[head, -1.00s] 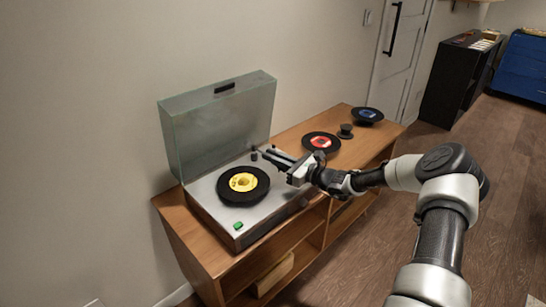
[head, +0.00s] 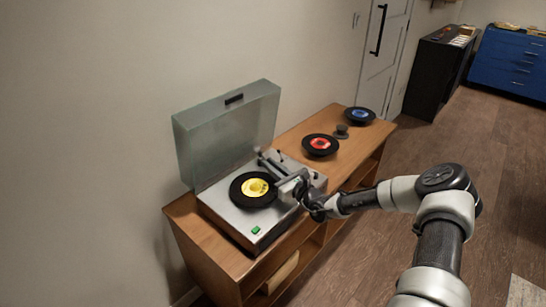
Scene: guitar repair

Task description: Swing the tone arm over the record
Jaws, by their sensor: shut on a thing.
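The record (head: 240,199), black with a yellow label, lies flat on the silver record player (head: 231,219). The tone arm (head: 269,161) runs from the back right of the deck toward the record's right side. My gripper (head: 279,181) comes in from the right, low over the deck, at the record's right edge. It is shut on the tone arm; its fingertips and the tone arm's front end are small and partly hidden by my gripper. The clear lid (head: 226,133) stands open behind the record. A green button (head: 255,230) sits at the deck's front corner.
The player stands on a wooden cabinet (head: 187,217) against the wall. To its right are a red-label record (head: 320,145), a small dark knob-like piece (head: 341,132) and a blue-label record (head: 359,116).

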